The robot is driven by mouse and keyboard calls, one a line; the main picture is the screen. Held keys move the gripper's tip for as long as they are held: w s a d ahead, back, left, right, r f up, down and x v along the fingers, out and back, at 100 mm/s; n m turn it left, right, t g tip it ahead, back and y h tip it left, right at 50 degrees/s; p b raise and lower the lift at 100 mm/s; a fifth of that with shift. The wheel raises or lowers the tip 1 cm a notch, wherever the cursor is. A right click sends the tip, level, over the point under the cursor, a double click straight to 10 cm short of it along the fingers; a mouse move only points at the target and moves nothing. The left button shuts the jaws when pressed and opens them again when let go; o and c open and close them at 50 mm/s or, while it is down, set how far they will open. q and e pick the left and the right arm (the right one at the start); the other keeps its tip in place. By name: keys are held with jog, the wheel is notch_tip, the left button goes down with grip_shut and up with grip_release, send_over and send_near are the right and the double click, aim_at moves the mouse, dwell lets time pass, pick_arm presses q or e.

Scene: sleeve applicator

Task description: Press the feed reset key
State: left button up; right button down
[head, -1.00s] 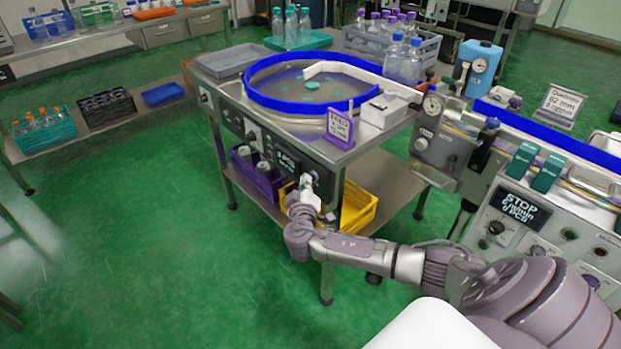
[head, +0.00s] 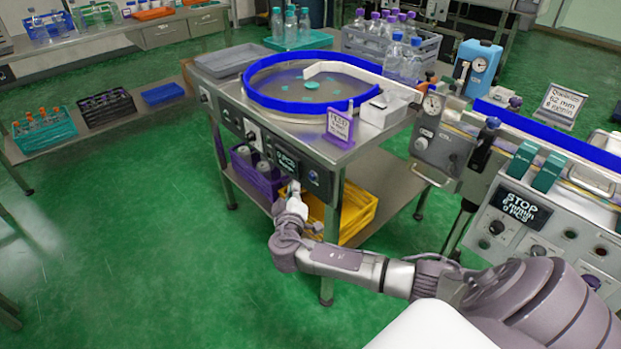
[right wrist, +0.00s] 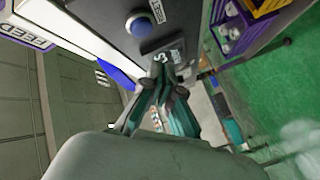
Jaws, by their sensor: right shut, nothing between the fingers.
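The feed reset key is a round blue button (right wrist: 138,27) in a pale ring on the dark front panel, beside a label that appears to read RESET. In the head view the key (head: 313,175) shows small, right of the panel's display (head: 286,162). My right gripper (head: 294,188) is shut and empty, just below the display and left of the key. In the right wrist view its fingers (right wrist: 165,75) point at the panel near the display's white characters, apart from the key. Whether the fingertips touch the panel cannot be told. My left gripper is out of view.
The blue-rimmed feeder bowl (head: 310,92) with several teal pieces sits on the table above the panel. A purple crate (head: 258,178) and a yellow crate (head: 355,210) stand on the shelf below. A second machine (head: 530,220) stands at the right. The green floor at left is clear.

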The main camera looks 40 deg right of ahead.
jog(key=shift+a, duration=1.2)
jog(key=shift+r, duration=0.1)
jog(key=s+a+f+n+g+y+p, duration=0.1)
jog(key=s+f+g+y+p, duration=0.15)
jog(key=s+f, duration=0.6)
jog(key=s+a+f+n+g+y+p, duration=0.1)
jog(key=s+f+g+y, duration=0.3)
jog(key=f, duration=0.8)
jog(key=s+a+f+n+g+p, duration=0.1)
jog(key=s+f+g, duration=0.1)
jog(key=s+f, duration=0.7)
jog(key=s+a+f+g+y, duration=0.1)
jog(key=s+a+f, duration=0.2)
jog(key=s, duration=0.7)
jog(key=s+a+f+m+g+y+p, duration=0.1)
jog(key=s+f, duration=0.4)
jog(key=s, duration=0.5)
jog(key=s+a+f+m+g+y+p, duration=0.1)
jog(key=s+a+f, duration=0.3)
jog(key=s, duration=0.6)
jog(key=shift+s+a+f+g+y, duration=0.25)
jog(key=shift+s+a+g+y, duration=0.1)
jog(key=shift+a+y, duration=0.3)
jog(key=shift+s+d, duration=0.15)
